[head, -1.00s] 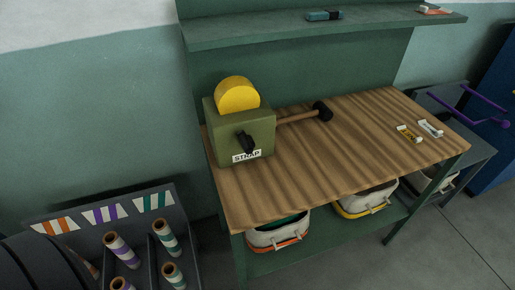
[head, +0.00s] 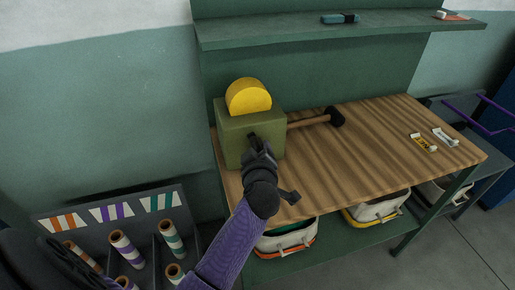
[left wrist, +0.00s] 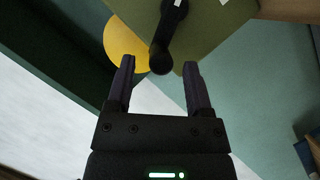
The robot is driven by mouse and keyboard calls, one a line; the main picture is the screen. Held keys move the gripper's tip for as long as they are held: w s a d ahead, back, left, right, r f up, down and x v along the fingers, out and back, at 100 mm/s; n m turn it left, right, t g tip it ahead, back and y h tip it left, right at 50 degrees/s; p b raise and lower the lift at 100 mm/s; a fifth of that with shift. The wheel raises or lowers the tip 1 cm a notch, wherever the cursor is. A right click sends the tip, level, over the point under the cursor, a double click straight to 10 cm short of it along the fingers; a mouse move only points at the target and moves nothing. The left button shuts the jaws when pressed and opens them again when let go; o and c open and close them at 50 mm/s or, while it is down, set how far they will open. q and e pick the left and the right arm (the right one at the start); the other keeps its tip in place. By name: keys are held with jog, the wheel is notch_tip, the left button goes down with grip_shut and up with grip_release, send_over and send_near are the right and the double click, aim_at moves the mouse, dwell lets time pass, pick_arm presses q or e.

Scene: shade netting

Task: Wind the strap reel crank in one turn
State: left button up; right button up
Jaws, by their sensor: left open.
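The strap reel is an olive-green box (head: 230,143) with a yellow disc (head: 247,96) rising from its top. It stands at the left end of the wooden workbench (head: 380,143). Its black crank (left wrist: 172,35) is on the front face and shows best in the left wrist view, with its round knob (left wrist: 162,62) toward the fingertips. My left gripper (head: 259,150) is in front of the box and hides most of the crank and the label in the head view. In the left wrist view the left gripper (left wrist: 158,75) is open, its fingers to either side of the knob. My right gripper is not in view.
A mallet (head: 320,120) lies right of the box. Two small packets (head: 424,143) lie at the bench's right. A shelf (head: 290,35) runs above. Bins (head: 375,208) sit under the bench. A rack of striped rolls (head: 125,248) stands at lower left.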

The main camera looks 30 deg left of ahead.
pick_arm(q)
jog(key=x, duration=0.4)
jog(key=shift+b, duration=0.35)
jog(key=shift+c, duration=0.3)
grip_shut()
